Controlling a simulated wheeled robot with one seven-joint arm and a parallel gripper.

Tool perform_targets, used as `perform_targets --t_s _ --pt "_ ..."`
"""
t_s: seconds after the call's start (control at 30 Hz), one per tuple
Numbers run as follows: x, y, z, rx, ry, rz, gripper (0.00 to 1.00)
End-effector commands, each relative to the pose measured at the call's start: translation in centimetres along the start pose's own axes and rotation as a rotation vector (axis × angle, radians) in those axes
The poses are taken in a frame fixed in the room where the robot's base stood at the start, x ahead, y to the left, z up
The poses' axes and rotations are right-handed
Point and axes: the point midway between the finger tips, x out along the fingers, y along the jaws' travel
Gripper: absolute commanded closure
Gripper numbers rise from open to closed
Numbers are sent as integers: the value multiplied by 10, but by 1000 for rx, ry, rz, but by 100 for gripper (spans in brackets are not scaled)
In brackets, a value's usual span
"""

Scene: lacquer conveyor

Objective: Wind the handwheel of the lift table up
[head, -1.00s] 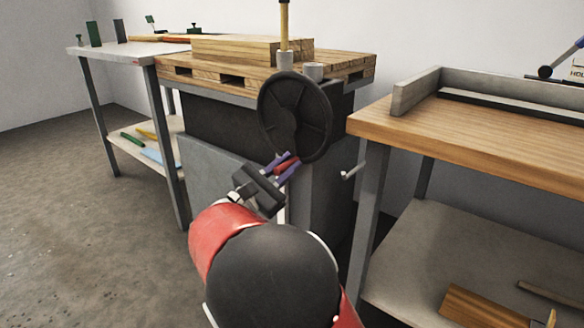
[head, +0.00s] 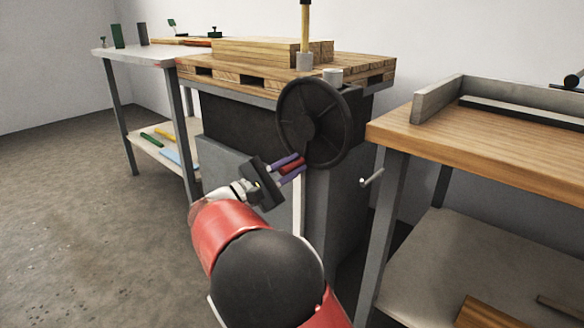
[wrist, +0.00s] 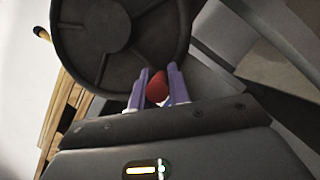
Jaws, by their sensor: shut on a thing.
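The dark round handwheel (head: 313,122) is on the front of the lift table (head: 262,127), and it fills the upper left of the wrist view (wrist: 120,40). My gripper (head: 293,163) is at the wheel's lower left rim. Its purple fingers are shut on a red handle (head: 290,166), which shows between the fingertips in the wrist view (wrist: 157,87). The lift table bears a wooden pallet (head: 280,76) with planks (head: 262,52) on it. The handle's joint with the wheel is hidden by the fingers.
A wooden workbench (head: 490,140) stands close on the right, with a lower shelf (head: 450,262). A small crank (head: 373,178) sticks out between it and the lift table. A grey table (head: 135,53) is at the left. The floor at front left is clear.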

Motion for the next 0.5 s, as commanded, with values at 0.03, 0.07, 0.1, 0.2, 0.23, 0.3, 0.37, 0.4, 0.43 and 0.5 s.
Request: perform_targets --t_s 0.03,0.07,0.1,0.2,0.23,0.3,0.37,0.4,0.43,0.5 --pt "0 1 -1 0 4 4 100" --pt "0 1 -1 0 4 4 100" --pt "0 1 -1 0 4 4 100" --pt "0 1 -1 0 4 4 77" --pt "0 1 0 0 4 3 73" --pt "0 1 0 0 3 3 64" --pt "0 1 0 -1 2 2 60" --pt "0 1 0 -1 2 2 60" --pt "0 1 0 -1 2 2 60" --pt "0 0 0 -1 2 2 60"
